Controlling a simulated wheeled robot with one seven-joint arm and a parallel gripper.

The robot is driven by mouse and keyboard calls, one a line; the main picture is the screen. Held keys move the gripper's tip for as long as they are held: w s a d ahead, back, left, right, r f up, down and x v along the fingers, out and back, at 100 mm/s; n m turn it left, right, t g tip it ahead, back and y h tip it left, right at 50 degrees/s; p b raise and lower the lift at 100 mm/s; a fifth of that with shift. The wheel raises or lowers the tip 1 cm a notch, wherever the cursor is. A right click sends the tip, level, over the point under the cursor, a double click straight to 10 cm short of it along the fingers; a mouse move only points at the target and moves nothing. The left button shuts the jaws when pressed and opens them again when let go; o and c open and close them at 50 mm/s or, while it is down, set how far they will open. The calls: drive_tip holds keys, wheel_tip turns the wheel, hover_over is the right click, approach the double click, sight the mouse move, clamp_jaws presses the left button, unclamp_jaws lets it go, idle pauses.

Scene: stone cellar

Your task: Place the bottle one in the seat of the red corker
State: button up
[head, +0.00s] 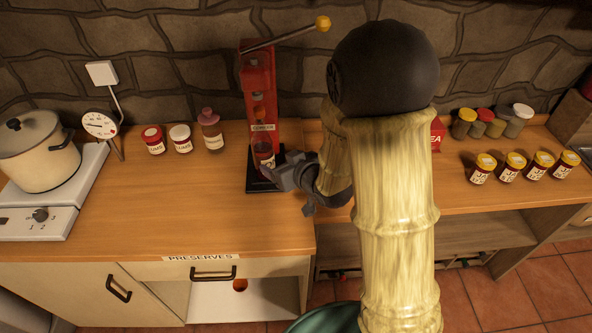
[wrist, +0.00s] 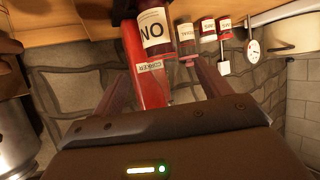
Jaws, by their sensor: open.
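The red corker (head: 257,80) stands upright on a black base at the back of the counter, its lever with a yellow knob raised to the right. A dark red bottle (head: 263,153) with a white label stands upright at the foot of the corker, over its base. In the wrist view the bottle (wrist: 155,28) shows the letters "NO" upside down, in front of the red column (wrist: 134,50). My gripper (head: 277,172) is open beside the bottle, with its fingers apart. The bottle's bottom is partly hidden, so its exact fit in the seat is unclear.
Left of the corker stand a second bottle (head: 211,131), a white-lidded jar (head: 181,138) and a red-lidded jar (head: 154,140). A scale dial (head: 100,124) and a pot (head: 36,150) are farther left. Several jars stand on the right counter.

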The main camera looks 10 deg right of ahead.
drive_tip(key=s+d+m+g+h, duration=0.35)
drive_tip(key=s+d+h, duration=0.2)
drive_tip(key=d, duration=0.45)
drive_tip(key=s+d+m+g, duration=0.2)
drive_tip(key=s+g, duration=0.3)
drive_tip(key=s, duration=0.7)
drive_tip(key=shift+d+f, duration=0.15)
drive_tip(key=shift+d, duration=0.25)
